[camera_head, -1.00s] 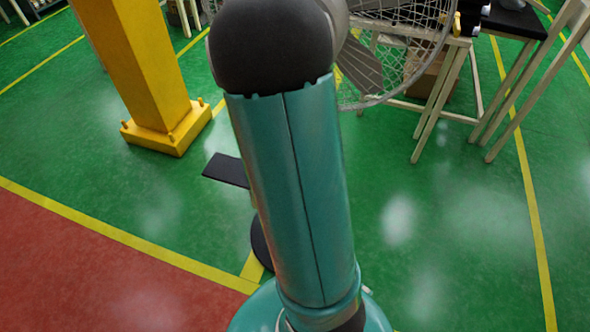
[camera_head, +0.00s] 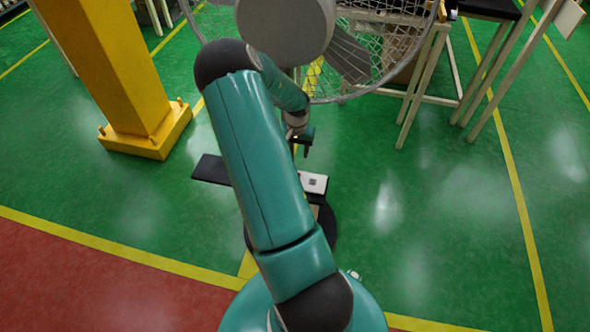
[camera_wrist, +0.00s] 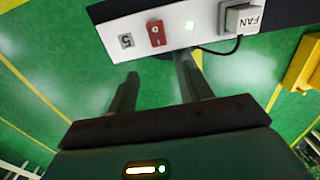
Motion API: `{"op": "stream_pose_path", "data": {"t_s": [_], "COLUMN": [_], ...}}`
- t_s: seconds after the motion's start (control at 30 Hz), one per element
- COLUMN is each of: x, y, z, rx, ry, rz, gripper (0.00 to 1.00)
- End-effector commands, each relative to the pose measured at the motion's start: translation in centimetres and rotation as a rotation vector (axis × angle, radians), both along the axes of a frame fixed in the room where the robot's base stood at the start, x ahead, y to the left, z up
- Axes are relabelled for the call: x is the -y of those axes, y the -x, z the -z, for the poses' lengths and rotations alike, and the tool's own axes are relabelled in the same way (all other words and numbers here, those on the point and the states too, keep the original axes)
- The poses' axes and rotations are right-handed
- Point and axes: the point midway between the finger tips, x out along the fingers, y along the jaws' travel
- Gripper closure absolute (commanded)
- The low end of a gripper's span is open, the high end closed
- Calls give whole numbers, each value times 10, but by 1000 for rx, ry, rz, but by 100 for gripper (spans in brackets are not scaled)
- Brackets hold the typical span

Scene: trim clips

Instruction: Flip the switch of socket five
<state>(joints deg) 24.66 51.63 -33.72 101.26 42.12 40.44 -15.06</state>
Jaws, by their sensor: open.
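In the wrist view, a white socket panel (camera_wrist: 205,22) on a black strip carries the label 5 (camera_wrist: 126,41). A grey plug marked FAN (camera_wrist: 243,18) sits at the panel's right end. My gripper (camera_wrist: 158,72) is open, its two fingers apart and empty below the panel. The right finger overlaps the panel's lower edge in the picture; I cannot tell whether it touches. In the head view, the white panel (camera_head: 314,183) shows partly behind my arm, below my gripper (camera_head: 303,143).
A large caged fan (camera_head: 375,45) stands behind my arm. A yellow pillar (camera_head: 110,70) rises at the left, and tables (camera_head: 470,75) with pale legs stand at the back right. A black cable (camera_wrist: 220,50) runs from the plug. Green floor (camera_head: 440,220) is clear at the right.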

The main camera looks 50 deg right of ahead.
Motion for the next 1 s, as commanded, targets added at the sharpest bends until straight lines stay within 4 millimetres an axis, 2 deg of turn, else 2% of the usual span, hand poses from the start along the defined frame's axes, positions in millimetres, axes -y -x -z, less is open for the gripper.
{"op": "stream_pose_path", "data": {"t_s": [0.2, 0.5, 0.7, 0.97, 1.0], "x": [-1, -1, -1, -1, -1], "y": [2, 0, -2, -2, -2], "z": [44, 99, 115, 116, 116], "rx": [-4, -3, 0, 0, 0], "ry": [-2, -1, 0, 0, 0], "rz": [3, 2, 1, 1, 1], "gripper": [49, 49, 49, 49, 53]}}
